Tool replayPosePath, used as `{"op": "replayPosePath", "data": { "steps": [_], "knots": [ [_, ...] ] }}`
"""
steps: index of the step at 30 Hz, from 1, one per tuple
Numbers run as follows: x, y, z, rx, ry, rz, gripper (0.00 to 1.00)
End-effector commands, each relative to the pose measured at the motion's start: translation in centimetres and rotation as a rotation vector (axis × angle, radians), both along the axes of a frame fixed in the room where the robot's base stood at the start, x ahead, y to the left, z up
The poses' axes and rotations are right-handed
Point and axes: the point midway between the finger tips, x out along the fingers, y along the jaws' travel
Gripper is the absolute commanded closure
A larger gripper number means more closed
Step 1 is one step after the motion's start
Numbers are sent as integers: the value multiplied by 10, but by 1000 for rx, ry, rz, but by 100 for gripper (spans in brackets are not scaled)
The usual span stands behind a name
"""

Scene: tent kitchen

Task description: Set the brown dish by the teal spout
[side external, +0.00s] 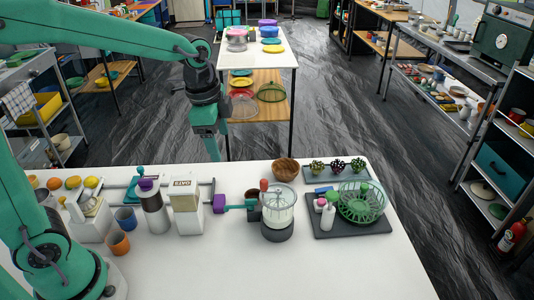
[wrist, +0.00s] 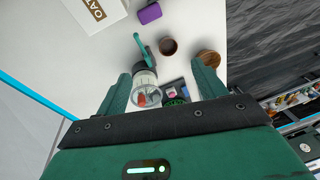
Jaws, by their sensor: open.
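A brown wooden bowl (side external: 286,170), the brown dish, stands near the far edge of the white table, behind the glass jar; it also shows in the wrist view (wrist: 208,58). A teal spout (side external: 238,206) points left from the base side of the glass jar (side external: 278,207); in the wrist view the teal part (wrist: 142,46) rises beside the jar. My gripper (side external: 209,150) hangs above the table's far edge, left of the bowl, and is empty. In the wrist view my gripper (wrist: 162,85) has its fingers spread wide, with the bowl near the right finger.
A dark brown cup (side external: 254,206) stands close beside the jar and spout. A purple block (side external: 219,203) is left of the spout. An OATS box (side external: 185,202) stands farther left. A dark tray (side external: 350,222) with a green basket is at right.

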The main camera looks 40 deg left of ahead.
Motion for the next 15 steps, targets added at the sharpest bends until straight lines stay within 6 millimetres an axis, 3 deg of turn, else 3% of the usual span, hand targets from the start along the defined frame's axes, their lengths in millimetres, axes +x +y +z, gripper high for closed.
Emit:
{"op": "replayPosePath", "data": {
  "steps": [6, 15],
  "knots": [
    [-39, 11, 24, -49, -76, 220, 30],
    [-93, 23, 40, -139, -172, 519, 30]
  ]
}}
